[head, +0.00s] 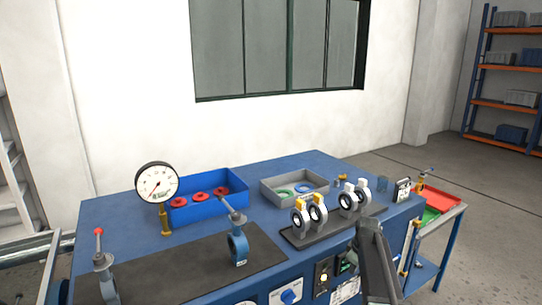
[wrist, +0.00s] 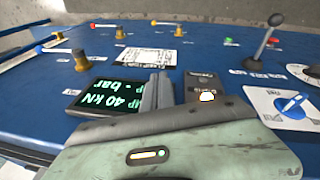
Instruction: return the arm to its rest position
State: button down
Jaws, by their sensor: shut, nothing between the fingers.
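My gripper (wrist: 157,92) shows in the wrist view with its two grey fingers together and nothing between them. Its fingertips are in front of the blue bench's front panel, between a lit green display (wrist: 100,97) and a dark unit with a lit button (wrist: 207,97). I cannot tell whether they touch the panel. In the head view, a dark grey part of my arm (head: 377,265) rises at the lower right, before the bench front. It hides part of the panel there.
The blue bench (head: 310,165) carries a pressure gauge (head: 157,182), a blue bin (head: 208,207) with red rings, a grey tray (head: 270,197) and several small valves. A lever valve (head: 238,250) stands on the dark mat. A side cart (head: 445,208) stands right. Open floor lies beyond it.

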jog(key=s+a+f+m, duration=0.1)
jog(key=s+a+f, duration=0.1)
jog(key=s+a, duration=1)
jog(key=s+a+m+g+b, duration=0.1)
jog(key=s+a+m+g, duration=0.1)
jog(key=s+m, duration=0.6)
jog(key=shift+s+a+f+g, duration=0.15)
jog(key=shift+s+a+g, duration=0.2)
jog(key=shift+s, duration=2.05)
jog(key=c, duration=2.1)
grip_release()
jog(key=shift+d, duration=0.15)
jog(key=shift+c, duration=0.2)
